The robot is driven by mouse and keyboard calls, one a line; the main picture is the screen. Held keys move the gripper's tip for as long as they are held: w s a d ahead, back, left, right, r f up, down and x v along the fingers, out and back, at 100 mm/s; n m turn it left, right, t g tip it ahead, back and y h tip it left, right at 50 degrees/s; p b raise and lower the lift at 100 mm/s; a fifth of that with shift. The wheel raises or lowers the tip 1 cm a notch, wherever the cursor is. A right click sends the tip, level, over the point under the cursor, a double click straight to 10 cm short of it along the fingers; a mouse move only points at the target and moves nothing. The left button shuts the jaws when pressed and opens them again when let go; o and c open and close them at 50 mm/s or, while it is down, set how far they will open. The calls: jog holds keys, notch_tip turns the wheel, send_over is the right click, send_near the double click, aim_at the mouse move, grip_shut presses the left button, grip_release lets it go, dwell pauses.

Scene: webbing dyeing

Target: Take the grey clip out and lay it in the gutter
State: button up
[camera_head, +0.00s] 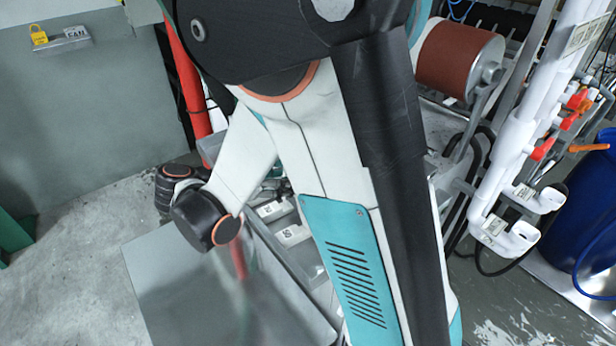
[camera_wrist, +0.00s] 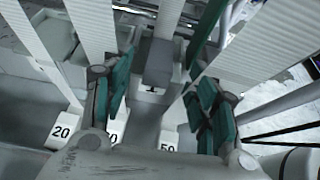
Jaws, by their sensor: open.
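My gripper (camera_wrist: 158,88) shows in the wrist view with its two teal-padded fingers wide apart and nothing between the pads that they touch. A grey block (camera_wrist: 160,62), which looks like the grey clip, shows between and beyond the fingers, amid pale ribbed webbing strips (camera_wrist: 92,28). I cannot tell whether it touches a strip. In the head view my own arm hides the gripper and the clip. I cannot make out the gutter for certain in either view.
White number tags (camera_wrist: 62,130) line the grey trough area near the fingers; one reads 20, another 50. In the head view a flat grey panel (camera_head: 170,285) lies at lower left. A red-brown roller (camera_head: 450,60), white pipes (camera_head: 515,140) and a blue drum (camera_head: 592,215) stand at right.

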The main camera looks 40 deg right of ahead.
jog(key=b+x, duration=0.1)
jog(key=x, duration=0.4)
jog(key=shift+d+r, duration=0.1)
jog(key=shift+r, duration=0.05)
jog(key=c, duration=1.2)
